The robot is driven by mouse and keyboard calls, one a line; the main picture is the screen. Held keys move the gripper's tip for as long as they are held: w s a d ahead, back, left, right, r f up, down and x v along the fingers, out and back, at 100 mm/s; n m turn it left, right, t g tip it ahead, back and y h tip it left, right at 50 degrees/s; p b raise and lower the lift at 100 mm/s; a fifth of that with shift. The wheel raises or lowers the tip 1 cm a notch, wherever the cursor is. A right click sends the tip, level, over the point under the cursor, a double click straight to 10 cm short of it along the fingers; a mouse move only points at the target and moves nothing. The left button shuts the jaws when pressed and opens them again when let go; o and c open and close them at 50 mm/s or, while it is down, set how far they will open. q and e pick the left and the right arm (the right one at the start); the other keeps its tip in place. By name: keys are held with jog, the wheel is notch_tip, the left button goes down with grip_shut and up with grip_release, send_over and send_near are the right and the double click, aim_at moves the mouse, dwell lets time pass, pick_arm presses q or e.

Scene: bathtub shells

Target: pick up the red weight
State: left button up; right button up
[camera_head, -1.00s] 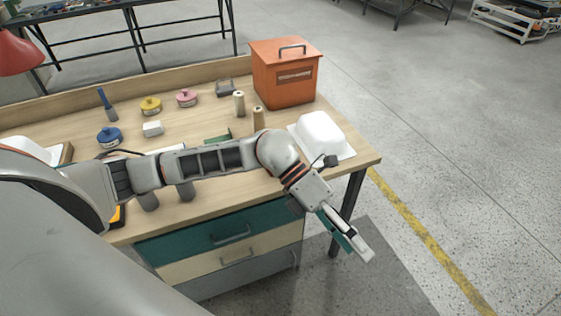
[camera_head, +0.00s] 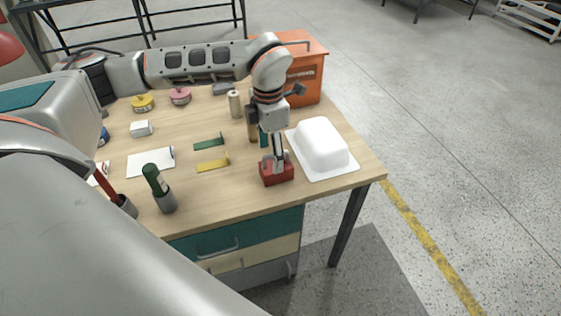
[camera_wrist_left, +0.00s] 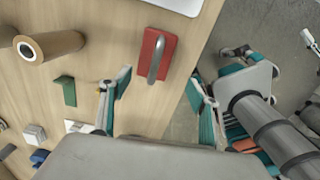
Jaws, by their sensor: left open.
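The red weight (camera_head: 284,177) is a red block near the front right edge of the wooden table. In the left wrist view, the weight (camera_wrist_left: 146,45) shows a grey handle along its top. My left gripper (camera_head: 273,158) points down over the weight in the head view and hides part of its top. In the left wrist view, my left gripper (camera_wrist_left: 158,88) has its two teal fingers spread apart, with nothing between the tips. The weight lies ahead of the fingertips, and I cannot tell the exact gap. My right gripper does not show.
A white moulded shell (camera_head: 323,148) lies right of the weight. An orange box (camera_head: 306,80) stands behind. Green (camera_head: 209,142) and yellow (camera_head: 212,164) brackets, tan spools (camera_head: 235,103) and a green-topped holder (camera_head: 164,199) are to the left. The table's front edge is close.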

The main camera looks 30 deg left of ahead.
aim_at(271, 168)
pick_arm(q)
jog(key=shift+w+f, duration=0.25)
jog(key=shift+w, duration=0.1)
jog(key=shift+f, duration=0.35)
jog(key=shift+s+a+f, duration=0.1)
jog(key=shift+s+f, duration=0.2)
jog(key=shift+f, duration=0.4)
jog(key=f, duration=0.4)
jog(key=shift+w+f, duration=0.2)
jog(key=shift+f, duration=0.35)
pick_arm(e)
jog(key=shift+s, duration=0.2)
pick_arm(q)
jog(key=shift+a, duration=0.1)
grip_shut()
jog(key=shift+w+r, duration=0.15)
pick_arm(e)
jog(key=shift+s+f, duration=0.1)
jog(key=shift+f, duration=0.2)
